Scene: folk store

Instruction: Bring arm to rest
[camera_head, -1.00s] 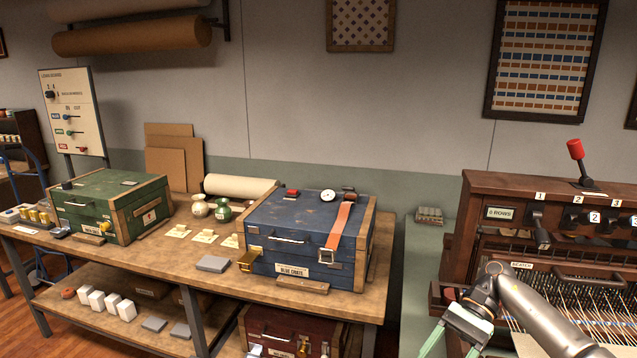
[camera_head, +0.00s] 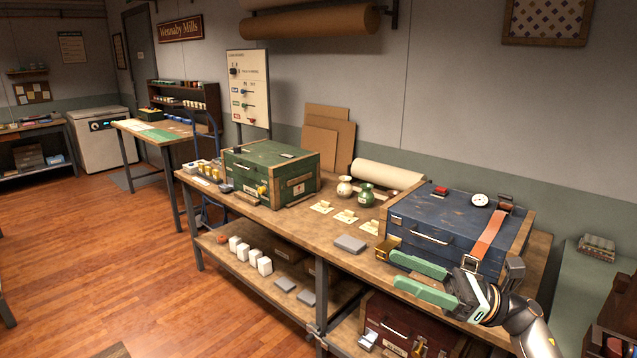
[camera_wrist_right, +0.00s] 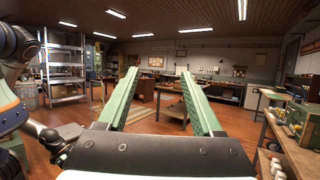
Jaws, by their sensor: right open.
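My right gripper (camera_head: 424,281) comes in from the lower right in the head view. Its two green fingers are spread and empty, pointing left in front of the blue crate (camera_head: 430,238). They overlap the front edge of the wooden bench (camera_head: 290,228) in the picture; I see no contact. In the right wrist view the fingers (camera_wrist_right: 160,110) stand apart with nothing between them, facing the open room. My left gripper is not in the head view.
A green crate (camera_head: 262,175) stands on the bench's left part, with two small vases (camera_head: 366,195) between the crates. White blocks (camera_head: 242,250) and a dark red case (camera_head: 395,330) are on the lower shelf. The wooden floor (camera_head: 110,260) at left is clear.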

